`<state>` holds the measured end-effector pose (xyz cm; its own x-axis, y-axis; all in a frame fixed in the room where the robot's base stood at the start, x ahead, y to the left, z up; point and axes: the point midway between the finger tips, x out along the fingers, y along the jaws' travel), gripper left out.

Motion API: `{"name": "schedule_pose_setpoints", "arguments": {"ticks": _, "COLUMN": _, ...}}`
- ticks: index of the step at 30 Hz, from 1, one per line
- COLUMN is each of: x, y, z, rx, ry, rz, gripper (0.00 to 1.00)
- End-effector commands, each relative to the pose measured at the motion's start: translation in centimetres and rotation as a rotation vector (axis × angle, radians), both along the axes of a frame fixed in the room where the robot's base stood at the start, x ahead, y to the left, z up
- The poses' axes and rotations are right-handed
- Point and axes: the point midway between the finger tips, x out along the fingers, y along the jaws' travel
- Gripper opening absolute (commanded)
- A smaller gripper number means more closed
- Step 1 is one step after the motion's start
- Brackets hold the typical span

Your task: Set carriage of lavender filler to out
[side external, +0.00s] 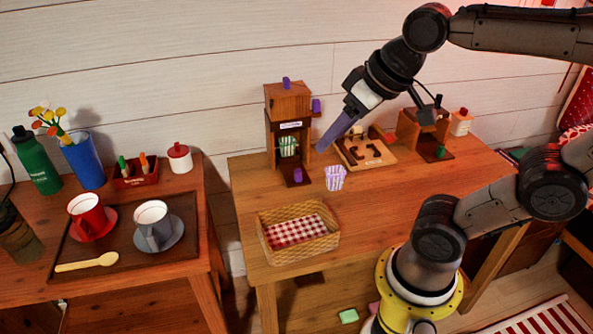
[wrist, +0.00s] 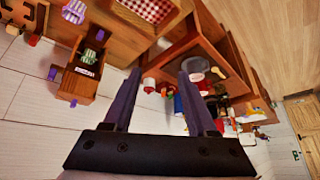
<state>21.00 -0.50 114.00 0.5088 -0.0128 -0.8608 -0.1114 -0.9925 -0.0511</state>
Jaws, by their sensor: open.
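The lavender filler (side external: 284,100) is a wooden tower with lavender knobs on its top, its right side and low at its front. It stands at the table's back left. A green striped cup (side external: 288,146) sits inside its opening. The low front knob (side external: 298,175) appears to belong to the carriage; how far the carriage is out is hard to tell. In the wrist view the filler (wrist: 84,74) is at the left, outside the fingers. My gripper (side external: 323,147) is open and empty, in the air just right of the filler; its fingers show in the wrist view (wrist: 160,74).
A lavender striped cup (side external: 335,178) stands on the table in front of the filler. A basket with checked cloth (side external: 266,248) is at the front left. A wooden puzzle board (side external: 382,160) and another wooden device (side external: 408,130) are to the right. The table's front right is clear.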

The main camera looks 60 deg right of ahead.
Motion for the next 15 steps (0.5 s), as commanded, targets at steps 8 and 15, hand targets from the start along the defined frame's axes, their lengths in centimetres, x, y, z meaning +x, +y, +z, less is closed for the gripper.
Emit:
{"name": "schedule_pose_setpoints", "arguments": {"ticks": 8, "x": 9.2, "y": -3.8, "z": 1.6, "rx": 0.041, "ry": 0.086, "rz": -0.180, "gripper": 0.57}}
{"name": "schedule_pose_setpoints", "arguments": {"ticks": 15, "x": 16.7, "y": -9.5, "z": -1.4, "rx": 0.077, "ry": 0.191, "rz": -0.338, "gripper": 0.57}}
